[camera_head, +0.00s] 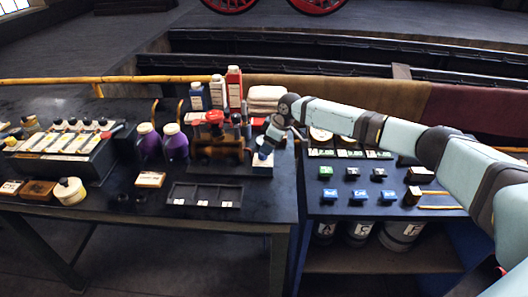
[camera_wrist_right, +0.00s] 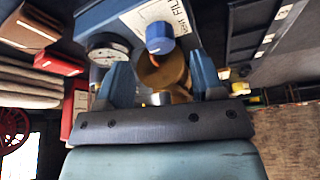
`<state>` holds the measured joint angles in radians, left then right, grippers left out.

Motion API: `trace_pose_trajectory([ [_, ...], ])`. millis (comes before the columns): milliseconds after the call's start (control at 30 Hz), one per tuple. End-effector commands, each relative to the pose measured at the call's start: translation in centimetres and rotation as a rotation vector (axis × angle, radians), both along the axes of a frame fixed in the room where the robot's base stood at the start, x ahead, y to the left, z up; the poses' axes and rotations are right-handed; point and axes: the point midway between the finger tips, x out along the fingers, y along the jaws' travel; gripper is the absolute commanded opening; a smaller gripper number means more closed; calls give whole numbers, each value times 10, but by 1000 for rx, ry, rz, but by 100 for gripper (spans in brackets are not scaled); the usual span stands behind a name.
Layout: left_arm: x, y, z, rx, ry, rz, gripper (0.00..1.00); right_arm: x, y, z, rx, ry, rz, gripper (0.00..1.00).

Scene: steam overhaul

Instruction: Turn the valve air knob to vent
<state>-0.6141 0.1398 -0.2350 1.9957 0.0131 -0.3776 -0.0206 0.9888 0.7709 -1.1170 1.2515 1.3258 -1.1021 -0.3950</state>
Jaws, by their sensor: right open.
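The valve air knob appears to be the blue round knob (camera_wrist_right: 160,38) in the right wrist view, on a blue box with a white label (camera_wrist_right: 148,14) that shows "FILL" and what looks like "vent". In the head view the blue box (camera_head: 262,170) is partly hidden by my right gripper (camera_head: 268,146), which is at it from above. In the wrist view my right gripper (camera_wrist_right: 163,78) is open; its two blue fingers stand either side of a brass part (camera_wrist_right: 165,74), with the knob just beyond the fingertips. I see no contact with the knob. My left gripper is not in view.
A pressure gauge (camera_wrist_right: 107,50) sits close beside one finger. Red-topped brass equipment (camera_head: 215,140) and purple bottles (camera_head: 175,141) stand left of the box. A black divided tray (camera_head: 205,194) lies in front. Blue and green blocks (camera_head: 358,195) are on the right table.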

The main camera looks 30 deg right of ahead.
Motion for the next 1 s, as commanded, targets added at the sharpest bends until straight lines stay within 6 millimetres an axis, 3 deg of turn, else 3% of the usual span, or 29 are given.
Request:
trace_pose_trajectory([
  [100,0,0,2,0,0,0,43,6,7,-20,0,2,-1,61],
  [300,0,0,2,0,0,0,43,12,12,-40,2,0,-1,61],
  [667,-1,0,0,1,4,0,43,13,13,-45,0,0,0,61],
  [900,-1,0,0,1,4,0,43,13,13,-45,0,0,0,12],
  [1000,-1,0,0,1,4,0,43,13,13,-45,0,0,1,12],
])
